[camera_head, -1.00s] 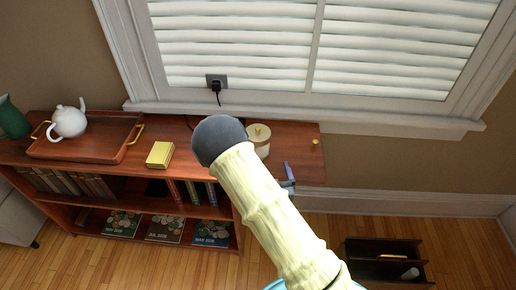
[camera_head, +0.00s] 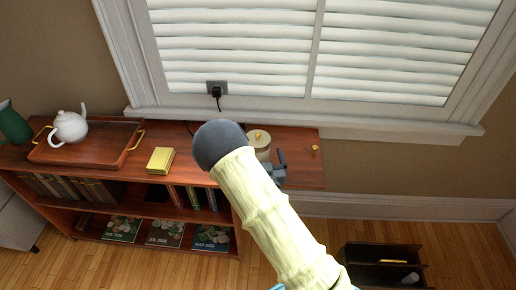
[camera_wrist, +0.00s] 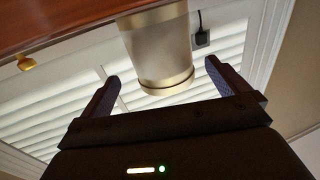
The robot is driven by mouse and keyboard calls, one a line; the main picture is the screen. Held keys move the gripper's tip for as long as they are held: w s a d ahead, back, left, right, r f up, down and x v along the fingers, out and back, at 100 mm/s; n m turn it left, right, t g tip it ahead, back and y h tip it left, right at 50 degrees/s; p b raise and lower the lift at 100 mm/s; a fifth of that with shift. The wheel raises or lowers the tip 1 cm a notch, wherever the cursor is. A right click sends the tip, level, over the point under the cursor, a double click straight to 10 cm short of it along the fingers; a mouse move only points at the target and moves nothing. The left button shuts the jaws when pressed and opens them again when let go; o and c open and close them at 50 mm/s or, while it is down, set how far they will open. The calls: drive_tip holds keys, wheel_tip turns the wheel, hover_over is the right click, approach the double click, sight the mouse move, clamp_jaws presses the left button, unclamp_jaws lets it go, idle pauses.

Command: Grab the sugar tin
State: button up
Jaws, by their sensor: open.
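The sugar tin, a cream round canister (camera_head: 260,137) with a gold knob on its lid, stands on the top of the wooden bookcase, partly hidden behind my arm. In the wrist view the tin (camera_wrist: 158,48) appears upside down, with a gold band at its lid edge. My gripper (camera_wrist: 162,70) is open, with one finger to each side of the tin's lid end in the picture. The fingertips seem just short of the tin's body. In the head view only part of my gripper (camera_head: 280,164) shows, at the tin's front right.
A wooden tray (camera_head: 98,150) with a white teapot (camera_head: 69,127) stands at the left, beside a green jug (camera_head: 12,125). A yellow box (camera_head: 161,160) lies left of my arm. A small gold knob (camera_head: 315,148) sits right of the tin. The window sill (camera_head: 300,119) is behind.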

drive_tip(key=x, duration=0.4)
drive_tip(key=shift+w+a+f, duration=0.1)
drive_tip(key=shift+a+f, duration=0.05)
drive_tip(key=shift+a, duration=0.05)
drive_tip(key=c, duration=1.4)
drive_tip(key=shift+o, duration=0.2)
drive_tip(key=shift+r+p, duration=0.45)
drive_tip(key=shift+r, duration=4.6)
